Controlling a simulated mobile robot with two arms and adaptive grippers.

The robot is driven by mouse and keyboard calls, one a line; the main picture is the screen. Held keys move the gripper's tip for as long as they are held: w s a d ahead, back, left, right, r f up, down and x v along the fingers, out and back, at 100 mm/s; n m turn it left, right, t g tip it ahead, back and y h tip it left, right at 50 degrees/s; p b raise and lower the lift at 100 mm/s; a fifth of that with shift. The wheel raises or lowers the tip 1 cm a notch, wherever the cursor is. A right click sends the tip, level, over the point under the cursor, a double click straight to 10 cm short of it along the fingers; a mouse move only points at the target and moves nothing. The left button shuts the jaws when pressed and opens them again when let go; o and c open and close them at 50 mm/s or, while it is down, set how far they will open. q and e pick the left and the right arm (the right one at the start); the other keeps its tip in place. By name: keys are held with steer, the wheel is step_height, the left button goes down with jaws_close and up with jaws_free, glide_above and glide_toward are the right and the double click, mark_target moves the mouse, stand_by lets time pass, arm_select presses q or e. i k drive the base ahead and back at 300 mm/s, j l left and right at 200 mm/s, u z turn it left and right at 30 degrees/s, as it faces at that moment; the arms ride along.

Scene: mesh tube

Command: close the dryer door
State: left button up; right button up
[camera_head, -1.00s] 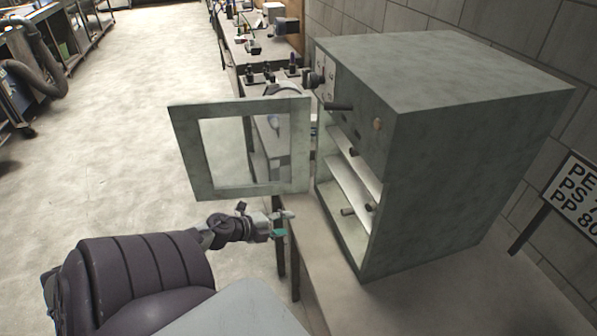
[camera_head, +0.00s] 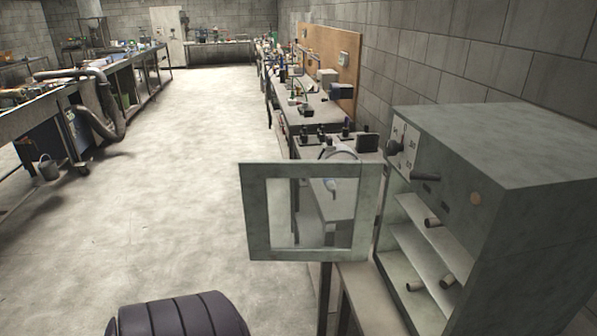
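The dryer (camera_head: 545,175) is a grey box on a table at the right. Its front has a dial, a dark handle-like knob and shelves holding several small tubes. The dryer door (camera_head: 254,215) is a grey frame with a see-through middle. It stands wide open, swung out to the left of the dryer opening. Part of my arm shows at the bottom edge, left of the door. Neither of my grippers is in the head view.
The table (camera_head: 352,283) under the dryer shows below the door. Workbenches with tools run along the right wall behind the dryer. Another bench with a hose (camera_head: 103,105) stands at the left. The floor (camera_head: 180,180) between them is clear.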

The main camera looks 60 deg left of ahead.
mark_target(255, 174)
steer(key=j+z, duration=0.15)
steer(key=j, duration=0.25)
steer(key=k+j+z, duration=0.15)
steer(key=j, duration=0.2)
steer(key=j+z, duration=0.15)
steer(key=j, duration=0.25)
steer(key=k+j+z, duration=0.15)
steer(key=j, duration=0.2)
steer(key=k+j+z, duration=0.15)
steer(key=j, duration=0.2)
steer(key=k+j+z, duration=0.15)
steer(key=j, duration=0.2)
